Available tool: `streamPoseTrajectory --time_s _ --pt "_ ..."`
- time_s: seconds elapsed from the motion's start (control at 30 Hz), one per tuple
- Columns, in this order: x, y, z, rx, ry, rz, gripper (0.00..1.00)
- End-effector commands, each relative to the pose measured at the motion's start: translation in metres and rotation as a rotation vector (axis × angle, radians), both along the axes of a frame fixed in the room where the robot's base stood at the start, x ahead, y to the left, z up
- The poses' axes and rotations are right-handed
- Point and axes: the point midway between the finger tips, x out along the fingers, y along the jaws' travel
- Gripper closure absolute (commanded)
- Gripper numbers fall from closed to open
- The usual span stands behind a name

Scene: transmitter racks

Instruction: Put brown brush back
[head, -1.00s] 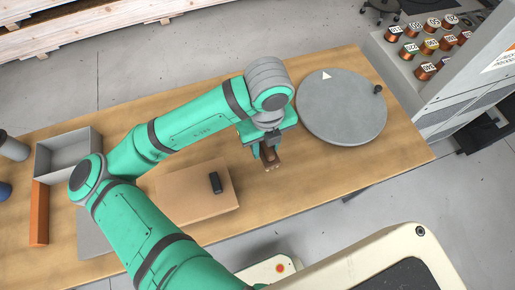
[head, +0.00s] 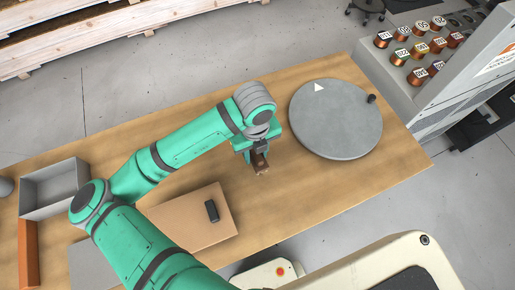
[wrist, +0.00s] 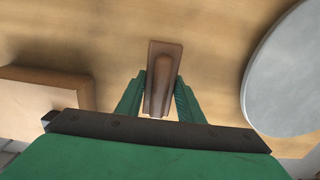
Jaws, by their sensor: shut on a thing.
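The brown brush (head: 261,166) is in my gripper (head: 259,158). In the wrist view the brush (wrist: 163,72) is a flat brown block with a raised rounded grip along its middle. The green fingers (wrist: 159,100) stand on both sides of it and are shut on it. The brush is over bare tabletop, between the cardboard-coloured box and the grey disc. I cannot tell its exact height above the table. Its underside is hidden.
The tan box (head: 180,225) with a small black object (head: 212,211) on it lies left. The round grey turntable (head: 337,125) with a black knob stands right. A grey open tray (head: 52,190) and an orange block (head: 28,255) are far left. Copper spools (head: 420,50) sit on the rack at right.

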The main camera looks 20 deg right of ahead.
Motion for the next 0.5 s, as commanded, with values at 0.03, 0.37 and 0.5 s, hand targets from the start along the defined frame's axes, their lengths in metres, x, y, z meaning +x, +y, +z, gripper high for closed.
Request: streamPoseTrajectory --time_s 0.03,0.37,0.5 --pt "0.0 -0.004 -0.004 -0.001 0.001 -0.006 0.87" --pt "0.003 -0.013 -0.026 0.0 0.002 -0.018 0.87" --pt "0.003 -0.015 -0.045 0.0 0.002 -0.021 0.87"
